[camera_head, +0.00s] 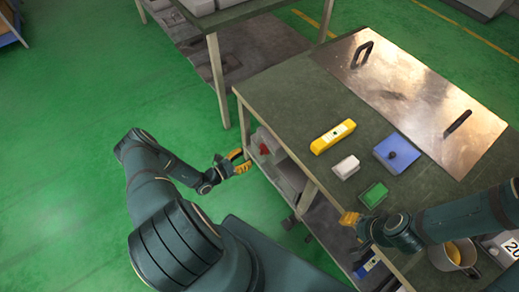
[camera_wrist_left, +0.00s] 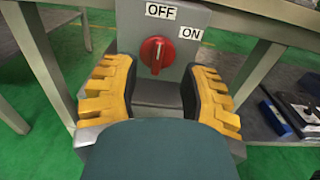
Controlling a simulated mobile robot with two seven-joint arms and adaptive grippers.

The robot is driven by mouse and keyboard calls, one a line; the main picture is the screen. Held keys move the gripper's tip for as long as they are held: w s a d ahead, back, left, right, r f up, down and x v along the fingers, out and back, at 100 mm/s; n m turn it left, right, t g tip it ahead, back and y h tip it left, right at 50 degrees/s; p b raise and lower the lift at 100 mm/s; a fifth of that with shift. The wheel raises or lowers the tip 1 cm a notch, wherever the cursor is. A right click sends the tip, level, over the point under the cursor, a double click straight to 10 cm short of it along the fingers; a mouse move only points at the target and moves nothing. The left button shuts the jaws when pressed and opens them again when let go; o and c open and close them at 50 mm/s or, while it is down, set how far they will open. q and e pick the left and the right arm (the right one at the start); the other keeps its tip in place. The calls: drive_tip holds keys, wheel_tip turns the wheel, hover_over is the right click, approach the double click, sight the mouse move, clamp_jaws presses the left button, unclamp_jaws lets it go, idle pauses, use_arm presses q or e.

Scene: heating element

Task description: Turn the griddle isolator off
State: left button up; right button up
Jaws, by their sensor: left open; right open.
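The griddle isolator is a grey box (camera_wrist_left: 185,72) with a red rotary knob (camera_wrist_left: 157,54), seen in the left wrist view. An OFF label (camera_wrist_left: 160,11) is above the knob and an ON label (camera_wrist_left: 189,33) is to its upper right. The knob's ridge looks roughly upright; its exact setting is hard to tell. In the head view the red knob (camera_head: 264,149) is small, by the table's left side. My left gripper (camera_head: 238,164) is open in front of it, fingers apart on either side in the wrist view. My right gripper (camera_head: 352,222) is open near the table's front edge.
The table (camera_head: 290,95) carries a steel griddle plate (camera_head: 400,95) with two black handles, a yellow tool (camera_head: 332,137), a white block (camera_head: 346,166), a blue box (camera_head: 392,158) and a green pad (camera_head: 374,194). The green floor at left is clear.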

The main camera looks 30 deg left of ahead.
sight(260, 149)
use_arm(q)
drive_tip(key=b+x, duration=0.1)
drive_tip(key=x, duration=0.6)
drive_tip(key=shift+w, duration=0.2)
clamp_jaws()
